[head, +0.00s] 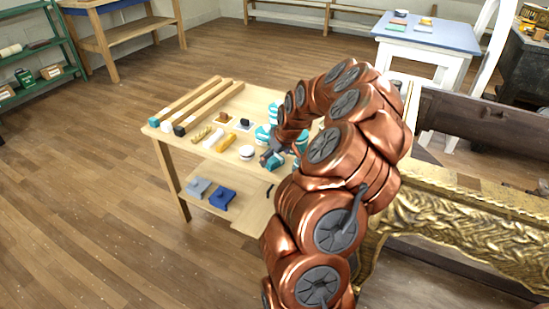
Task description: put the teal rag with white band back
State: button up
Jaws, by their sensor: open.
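My gripper (267,156) is at the front edge of the light wooden table (215,164), at the end of my copper arm. It is small in the view and its fingertips are hard to make out. A small teal patch with a pale part (273,161) shows right at it. I cannot tell whether this is the teal rag with white band, or whether it touches the gripper. Small folded cloths (398,21) lie on the blue-topped table (430,32) at the back right, one of them greenish. My arm hides part of the wooden table's right side.
Teal-and-white jars (262,133), a white round tin (246,152) and long bars (205,100) crowd the wooden table. Grey-blue (198,187) and dark blue (222,198) pieces lie on its lower shelf. The gilt console (465,225) stands at right. Floor at left is clear.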

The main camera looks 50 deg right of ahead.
jog(key=v, duration=1.1)
jog(key=s+a+r+n+g+y, duration=0.1)
jog(key=s+a+r+g, duration=0.1)
jog(key=a, duration=1.1)
jog(key=s+a+r+n+g, duration=0.1)
jog(key=s+a+r+n, duration=0.1)
jog(key=a, duration=1)
jog(key=s+a+f+g, duration=0.1)
jog(key=s+a, duration=0.3)
jog(key=s, duration=0.3)
jog(key=s+a+f+m+g, duration=0.1)
jog(key=s+a+g, duration=0.1)
jog(key=s+a, duration=0.2)
jog(key=s+a+g, duration=0.1)
jog(key=s+a, duration=0.3)
jog(key=s, duration=0.7)
jog(key=shift+f+m+g+h, duration=0.3)
jog(key=shift+f+m, duration=0.1)
notch_tip(320, 180, up, 18)
jog(key=w+t+p, duration=0.1)
jog(key=p, duration=1.5)
